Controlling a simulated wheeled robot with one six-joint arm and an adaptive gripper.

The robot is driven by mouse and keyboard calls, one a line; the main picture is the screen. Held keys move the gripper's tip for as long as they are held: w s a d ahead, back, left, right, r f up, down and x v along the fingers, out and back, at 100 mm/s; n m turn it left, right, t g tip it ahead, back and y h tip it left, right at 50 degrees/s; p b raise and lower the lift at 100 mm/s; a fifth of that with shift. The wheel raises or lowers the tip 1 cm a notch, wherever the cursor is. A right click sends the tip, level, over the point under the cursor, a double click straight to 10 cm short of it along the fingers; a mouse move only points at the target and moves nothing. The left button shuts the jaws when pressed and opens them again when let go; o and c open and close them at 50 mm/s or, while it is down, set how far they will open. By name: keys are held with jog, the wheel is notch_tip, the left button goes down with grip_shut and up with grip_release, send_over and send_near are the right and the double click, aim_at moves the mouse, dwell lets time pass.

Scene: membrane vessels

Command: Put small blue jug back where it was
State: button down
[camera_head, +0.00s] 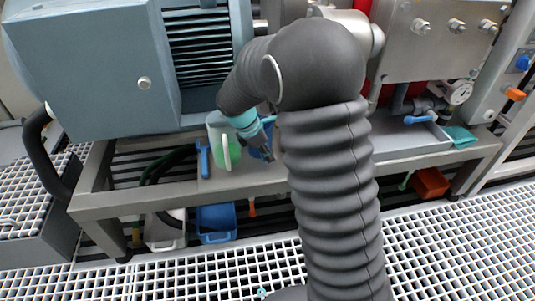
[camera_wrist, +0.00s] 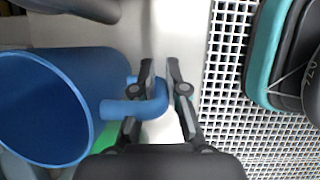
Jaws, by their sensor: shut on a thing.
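The small blue jug (camera_wrist: 75,95) fills the left of the wrist view, with its round opening toward the lower left. Its blue handle (camera_wrist: 120,109) reaches right to the fingers of my gripper (camera_wrist: 160,72), which is shut on the handle. In the head view a bit of the blue jug (camera_head: 267,138) shows beside my gripper (camera_head: 264,156), partly hidden by my arm, over the grey bench. I cannot tell whether the jug touches the bench.
A pale jug with green on it (camera_head: 222,138) stands just left of my gripper. A big grey-blue motor housing (camera_head: 80,75) is behind left. A blue bin (camera_head: 216,223) and a white bin (camera_head: 165,233) sit below the bench. A metal tray (camera_head: 405,137) is right.

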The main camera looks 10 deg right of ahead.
jog(key=c, duration=1.2)
grip_release()
jog(key=w+p+v, duration=0.1)
jog(key=p+v, duration=0.1)
jog(key=v, duration=0.9)
jog(key=s+d+r+m+t+y, duration=0.1)
jog(key=s+d+r+m, duration=0.25)
jog(key=s, duration=0.35)
jog(key=s+d+r+m+t+y, duration=0.1)
jog(key=s+d+r+m+y, duration=0.1)
jog(key=s+r+m, duration=0.35)
jog(key=s+d+m+t+y, duration=0.1)
jog(key=s+d+m+t, duration=0.1)
jog(key=s+m, duration=0.8)
jog(key=s+t, duration=0.1)
jog(key=s, duration=0.5)
jog(key=shift+y, duration=0.3)
